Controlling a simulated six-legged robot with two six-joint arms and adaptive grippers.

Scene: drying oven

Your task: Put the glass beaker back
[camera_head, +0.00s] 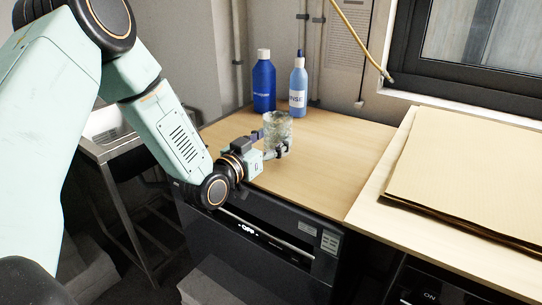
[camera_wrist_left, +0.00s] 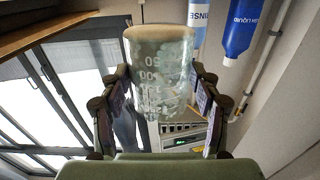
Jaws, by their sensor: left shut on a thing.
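The clear glass beaker (camera_head: 279,128) stands upright over the wooden worktop (camera_head: 308,180) in the head view. I cannot tell whether its base touches the wood. My left gripper (camera_head: 277,148) is shut on the beaker, near its lower part. In the left wrist view the beaker (camera_wrist_left: 161,75) with its white volume marks sits between the two fingers of the left gripper (camera_wrist_left: 165,105). My right gripper is in neither view.
A dark blue bottle (camera_head: 263,84) and a light blue rinse bottle (camera_head: 298,85) stand behind the beaker. The drying oven (camera_head: 262,238) with an "OFF" display is below the worktop. Tan sheets (camera_head: 475,170) lie at the right. A metal sink stand (camera_head: 104,122) is at the left.

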